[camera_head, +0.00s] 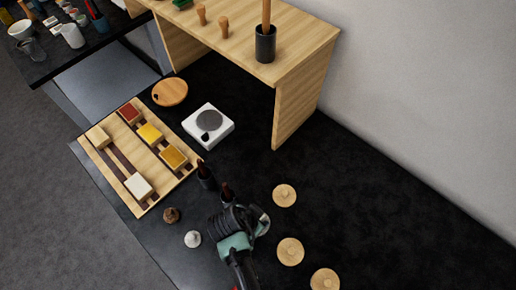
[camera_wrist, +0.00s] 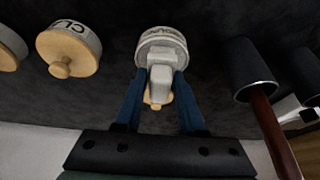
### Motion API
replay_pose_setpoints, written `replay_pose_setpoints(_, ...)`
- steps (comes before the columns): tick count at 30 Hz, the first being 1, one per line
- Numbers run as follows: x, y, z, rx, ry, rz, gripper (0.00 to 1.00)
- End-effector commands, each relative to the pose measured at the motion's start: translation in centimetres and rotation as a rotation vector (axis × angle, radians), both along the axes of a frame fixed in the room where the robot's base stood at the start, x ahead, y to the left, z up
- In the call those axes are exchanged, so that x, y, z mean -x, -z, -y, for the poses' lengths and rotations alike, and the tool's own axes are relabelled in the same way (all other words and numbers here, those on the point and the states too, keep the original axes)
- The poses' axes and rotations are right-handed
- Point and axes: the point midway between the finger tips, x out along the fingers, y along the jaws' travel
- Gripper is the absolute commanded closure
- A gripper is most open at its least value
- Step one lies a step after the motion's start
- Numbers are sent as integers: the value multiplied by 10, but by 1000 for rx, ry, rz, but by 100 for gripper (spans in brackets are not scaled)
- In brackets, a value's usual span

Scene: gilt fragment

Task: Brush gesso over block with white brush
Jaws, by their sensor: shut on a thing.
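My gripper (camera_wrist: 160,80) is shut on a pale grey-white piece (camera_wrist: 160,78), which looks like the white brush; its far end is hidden. A round, pale jar (camera_wrist: 162,38) with partly hidden lettering stands directly behind it in the wrist view. A tan wooden edge shows below the held piece. In the head view my gripper (camera_head: 257,222) is beside the lidded jars, and the held piece cannot be made out. A wooden tray (camera_head: 112,172) at left carries an off-white block (camera_head: 138,186), a cream block (camera_head: 97,136), and red and yellow ones.
Wooden-lidded jars (camera_head: 290,251) stand right of my gripper. Dark cups (camera_head: 206,178) stand close on its other side; one holds a red-brown handle (camera_wrist: 277,135). A white square device (camera_head: 208,126) sits beyond the tray. A wooden shelf (camera_head: 290,100) stands behind. The right tabletop is clear.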

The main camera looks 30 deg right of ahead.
Motion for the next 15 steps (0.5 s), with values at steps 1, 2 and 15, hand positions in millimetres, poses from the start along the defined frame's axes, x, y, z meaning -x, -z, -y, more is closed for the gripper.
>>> replay_pose_setpoints(1, 0, -9, 0, 1, 0, 1, 100)
replay_pose_setpoints(2, 0, -11, 0, 1, 0, 1, 100)
replay_pose_setpoints(15, -1, -48, 0, 1, -1, 2, 100)
